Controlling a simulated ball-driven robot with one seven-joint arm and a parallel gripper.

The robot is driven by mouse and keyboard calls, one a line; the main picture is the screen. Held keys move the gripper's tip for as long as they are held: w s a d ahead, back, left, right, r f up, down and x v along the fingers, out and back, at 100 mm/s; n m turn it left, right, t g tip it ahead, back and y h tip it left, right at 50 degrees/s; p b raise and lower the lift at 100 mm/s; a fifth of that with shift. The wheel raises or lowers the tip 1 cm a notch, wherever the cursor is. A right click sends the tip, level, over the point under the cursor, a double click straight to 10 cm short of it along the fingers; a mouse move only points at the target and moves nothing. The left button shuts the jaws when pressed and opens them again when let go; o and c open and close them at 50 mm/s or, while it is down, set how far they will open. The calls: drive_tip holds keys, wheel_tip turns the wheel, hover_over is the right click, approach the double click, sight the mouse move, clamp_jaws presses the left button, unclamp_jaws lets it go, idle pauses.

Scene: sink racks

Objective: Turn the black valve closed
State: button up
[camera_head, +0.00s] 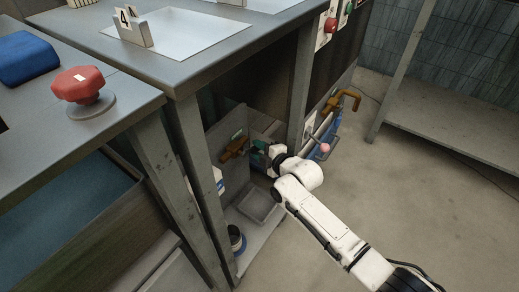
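My white arm reaches in from the lower right to the space under the grey table (215,50). My gripper (254,148) is at its far end, close to a brass-coloured pipe fitting (234,148) on an upright grey panel (222,124). The gripper is small, dark and partly covered by my own wrist, so its fingers do not show clearly. I cannot make out the black valve for certain; dark parts by the fitting blend with my gripper. Whether the gripper touches the fitting cannot be told.
Table legs (190,150) stand left of my arm, another leg (301,85) behind it. A lever with a pink knob (325,147) and a bent brass pipe (352,96) are right of my wrist. A grey tray (258,206) lies below. The floor at right is clear.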

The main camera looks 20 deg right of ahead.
drive_tip(key=o, duration=0.3)
drive_tip(key=shift+r, duration=0.1)
drive_tip(key=p+v, duration=0.4)
drive_tip(key=v, duration=0.6)
drive_tip(key=shift+s, duration=0.3)
drive_tip(key=shift+d+r, duration=0.1)
drive_tip(key=shift+d, duration=0.05)
